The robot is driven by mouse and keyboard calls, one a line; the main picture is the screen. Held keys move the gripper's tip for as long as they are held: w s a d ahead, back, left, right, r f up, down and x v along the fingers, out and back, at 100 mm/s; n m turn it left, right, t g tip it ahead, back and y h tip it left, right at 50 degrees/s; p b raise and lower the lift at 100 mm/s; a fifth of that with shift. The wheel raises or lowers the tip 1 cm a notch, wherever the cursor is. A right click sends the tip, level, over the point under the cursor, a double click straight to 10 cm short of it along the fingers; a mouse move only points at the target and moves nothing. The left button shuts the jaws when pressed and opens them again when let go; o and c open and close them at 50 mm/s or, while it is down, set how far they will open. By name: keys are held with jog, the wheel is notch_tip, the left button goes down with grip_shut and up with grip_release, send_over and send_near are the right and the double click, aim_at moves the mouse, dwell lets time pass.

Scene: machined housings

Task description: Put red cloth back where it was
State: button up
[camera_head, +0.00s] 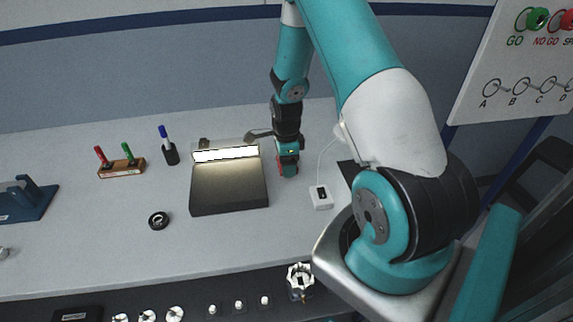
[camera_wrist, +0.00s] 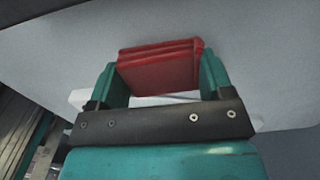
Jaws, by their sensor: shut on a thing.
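My gripper (camera_wrist: 158,85) is shut on the red cloth (camera_wrist: 160,70), a folded, layered red block between its two teal fingers in the wrist view. In the head view my gripper (camera_head: 287,166) points down at the right of the dark lit box, and a little of the red cloth (camera_head: 281,165) shows at its fingers. Pale grey surface lies behind the cloth in the wrist view. I cannot tell whether the cloth touches the table.
The dark box (camera_head: 229,190) with a bright light strip stands just left of my gripper. A white device with a cable (camera_head: 321,197) lies to the right. A wooden pen holder (camera_head: 122,168), a dark cup with a blue pen (camera_head: 170,153) and a black ring (camera_head: 158,220) stand further left.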

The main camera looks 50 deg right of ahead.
jog(key=shift+f, duration=0.95)
jog(key=shift+f, duration=0.2)
jog(key=o, duration=1)
jog(key=shift+c, duration=0.2)
jog(key=shift+r, duration=0.1)
